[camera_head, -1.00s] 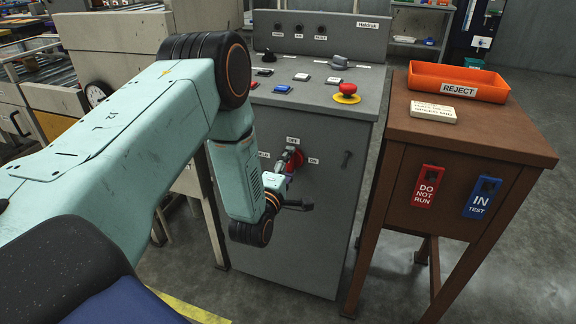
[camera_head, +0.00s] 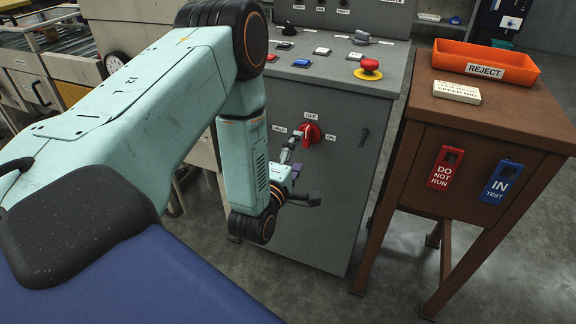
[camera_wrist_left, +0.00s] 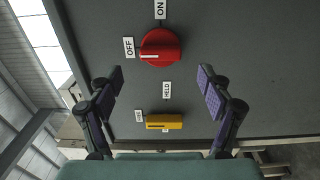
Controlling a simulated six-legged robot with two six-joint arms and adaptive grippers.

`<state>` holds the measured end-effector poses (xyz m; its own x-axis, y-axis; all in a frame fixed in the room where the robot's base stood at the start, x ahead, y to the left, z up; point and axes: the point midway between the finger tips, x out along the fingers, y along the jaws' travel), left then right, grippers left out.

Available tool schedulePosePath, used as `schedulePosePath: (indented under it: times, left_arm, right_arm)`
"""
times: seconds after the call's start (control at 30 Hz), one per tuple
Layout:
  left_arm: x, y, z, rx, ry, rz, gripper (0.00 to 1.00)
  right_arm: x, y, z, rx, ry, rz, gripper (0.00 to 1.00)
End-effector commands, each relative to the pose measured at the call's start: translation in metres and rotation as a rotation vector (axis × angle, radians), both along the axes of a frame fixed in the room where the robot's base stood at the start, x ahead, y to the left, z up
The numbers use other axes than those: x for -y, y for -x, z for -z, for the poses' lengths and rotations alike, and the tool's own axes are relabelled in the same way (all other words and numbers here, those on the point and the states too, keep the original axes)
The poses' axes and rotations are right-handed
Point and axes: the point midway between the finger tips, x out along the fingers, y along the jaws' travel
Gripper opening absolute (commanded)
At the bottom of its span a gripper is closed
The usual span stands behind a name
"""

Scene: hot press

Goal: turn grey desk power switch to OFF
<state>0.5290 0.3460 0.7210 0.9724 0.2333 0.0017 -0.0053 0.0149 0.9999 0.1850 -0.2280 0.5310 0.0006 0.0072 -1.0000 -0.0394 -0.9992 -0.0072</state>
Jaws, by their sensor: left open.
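The red rotary switch (camera_head: 312,134) sits on the front of the grey desk (camera_head: 330,215), with OFF above it, ON to its right and HELD to its left in the head view. In the left wrist view the red knob (camera_wrist_left: 160,47) has a white line on its left end, pointing roughly at the OFF label (camera_wrist_left: 129,47), slightly toward the HELD side. My left gripper (camera_head: 293,153) is in front of the panel, beside the switch. Its purple-padded fingers (camera_wrist_left: 160,82) are wide apart and empty, clear of the knob. My right gripper is out of view.
A yellow knob (camera_wrist_left: 164,122) with labels sits near the red one. A red mushroom button (camera_head: 369,68) and several small buttons are on the desk top. A brown stand (camera_head: 480,112) with an orange reject tray (camera_head: 450,58) stands to the right, with floor between.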

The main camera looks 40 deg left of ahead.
Motion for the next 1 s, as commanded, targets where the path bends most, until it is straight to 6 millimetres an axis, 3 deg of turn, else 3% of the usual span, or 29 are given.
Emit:
schedulePosePath:
  times: [0.2,0.4,1.0]
  left_arm:
    - [0.009,0.039,0.001,-0.002,0.0,-0.002,0.79]
    - [0.013,0.056,0.0,0.001,0.0,-0.001,0.79]
    - [0.014,0.058,0.0,0.002,0.0,-0.001,0.79]
  right_arm:
    - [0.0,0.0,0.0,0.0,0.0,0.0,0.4]
    - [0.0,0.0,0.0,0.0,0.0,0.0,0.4]
    - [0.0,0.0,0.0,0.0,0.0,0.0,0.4]
